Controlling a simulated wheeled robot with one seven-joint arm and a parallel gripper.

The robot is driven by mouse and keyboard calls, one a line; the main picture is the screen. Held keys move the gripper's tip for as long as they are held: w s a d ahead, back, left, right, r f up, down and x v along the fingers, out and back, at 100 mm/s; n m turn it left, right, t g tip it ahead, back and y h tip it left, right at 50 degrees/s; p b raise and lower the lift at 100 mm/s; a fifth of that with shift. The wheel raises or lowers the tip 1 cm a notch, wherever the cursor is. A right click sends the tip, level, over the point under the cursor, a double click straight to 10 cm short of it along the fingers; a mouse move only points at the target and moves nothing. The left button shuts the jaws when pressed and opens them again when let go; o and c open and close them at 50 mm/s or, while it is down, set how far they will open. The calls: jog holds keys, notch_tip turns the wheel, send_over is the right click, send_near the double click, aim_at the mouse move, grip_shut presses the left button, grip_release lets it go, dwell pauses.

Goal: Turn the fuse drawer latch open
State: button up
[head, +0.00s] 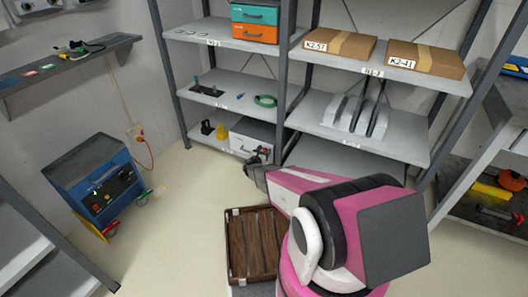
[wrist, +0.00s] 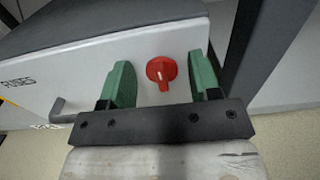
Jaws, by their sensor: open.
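The fuse drawer latch is a round red knob (wrist: 162,71) on a light grey front panel in the wrist view. The fuse drawer (wrist: 110,62) has "FUSES" lettering at the left and a dark grey handle (wrist: 62,110) lower left. My gripper (wrist: 164,82) is open, with one green finger on each side of the knob and a gap to it on both sides. In the head view the drawer unit (head: 250,138) stands low on the shelving, and my gripper (head: 259,155) is at its front. The knob is too small to make out clearly there.
A dark shelf post (wrist: 243,45) stands close to the right of the knob. A wooden crate (head: 252,245) is below my arm. A blue machine (head: 100,185) stands on the floor at left. The floor between them is clear.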

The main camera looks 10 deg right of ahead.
jog(key=c, duration=0.9)
jog(key=shift+o, duration=0.2)
jog(key=m, duration=0.4)
jog(key=shift+s+d+f+m, duration=0.1)
jog(key=shift+s+d+m, duration=0.05)
jog(key=shift+m, duration=0.25)
jog(key=m, duration=0.4)
jog(key=shift+s+d+f+m, duration=0.1)
jog(key=shift+d+m, duration=0.05)
jog(key=shift+m, duration=0.15)
jog(key=shift+s+d+f+m, duration=0.1)
jog(key=shift+f+m, duration=0.05)
jog(key=shift+m, duration=1.9)
jog(key=shift+f+m, duration=0.15)
jog(key=shift+m, duration=1.9)
